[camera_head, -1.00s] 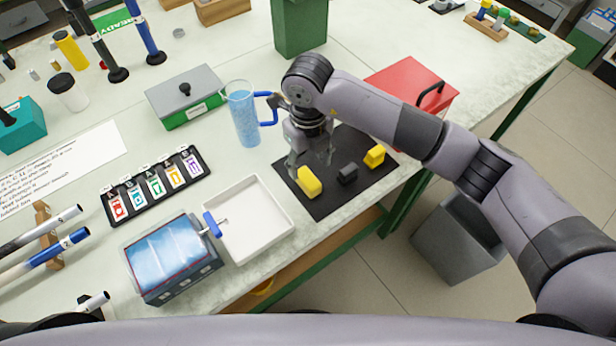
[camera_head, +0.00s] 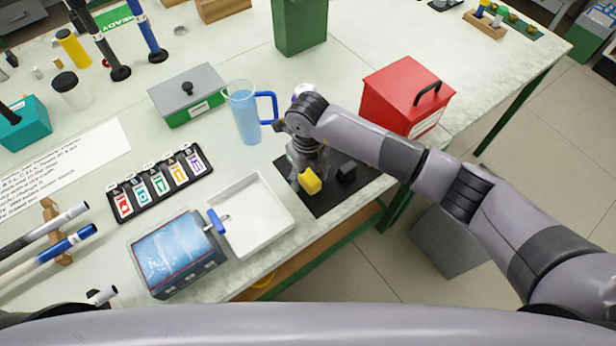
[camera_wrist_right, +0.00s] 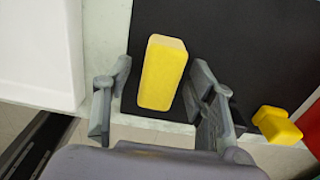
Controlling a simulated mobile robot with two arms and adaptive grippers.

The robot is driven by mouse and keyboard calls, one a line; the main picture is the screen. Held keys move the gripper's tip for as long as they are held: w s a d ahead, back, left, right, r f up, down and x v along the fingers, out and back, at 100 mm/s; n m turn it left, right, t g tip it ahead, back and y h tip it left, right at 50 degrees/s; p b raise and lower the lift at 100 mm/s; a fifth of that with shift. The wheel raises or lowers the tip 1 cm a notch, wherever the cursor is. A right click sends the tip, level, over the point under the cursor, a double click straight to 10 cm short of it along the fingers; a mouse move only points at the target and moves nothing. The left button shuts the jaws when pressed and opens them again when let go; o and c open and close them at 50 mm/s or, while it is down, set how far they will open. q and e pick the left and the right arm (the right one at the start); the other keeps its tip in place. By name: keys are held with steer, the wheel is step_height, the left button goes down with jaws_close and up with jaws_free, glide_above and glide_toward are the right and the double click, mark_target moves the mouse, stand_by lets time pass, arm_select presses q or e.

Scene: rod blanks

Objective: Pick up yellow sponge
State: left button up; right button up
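The yellow sponge (camera_head: 310,181) is a yellow block on a black mat (camera_head: 327,204) near the table's front edge. In the right wrist view the sponge (camera_wrist_right: 162,75) lies between the two fingers of my right gripper (camera_wrist_right: 160,88), with a gap on each side. The gripper is open around it. In the head view my right gripper (camera_head: 301,168) is low over the mat at the sponge, partly hidden by its own wrist. My left gripper is not in view.
Another small yellow object (camera_wrist_right: 276,125) shows in the right wrist view. A white tray (camera_head: 284,226) is left of the mat, a blue-handled pitcher (camera_head: 245,118) behind, and a red box (camera_head: 393,104) to the right.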

mark_target(308, 176)
steer(key=c, duration=0.9)
steer(key=shift+r, duration=0.1)
step_height(308, 176, up, 20)
steer(key=b, duration=0.4)
steer(key=o, duration=0.4)
steer(key=c, duration=0.5)
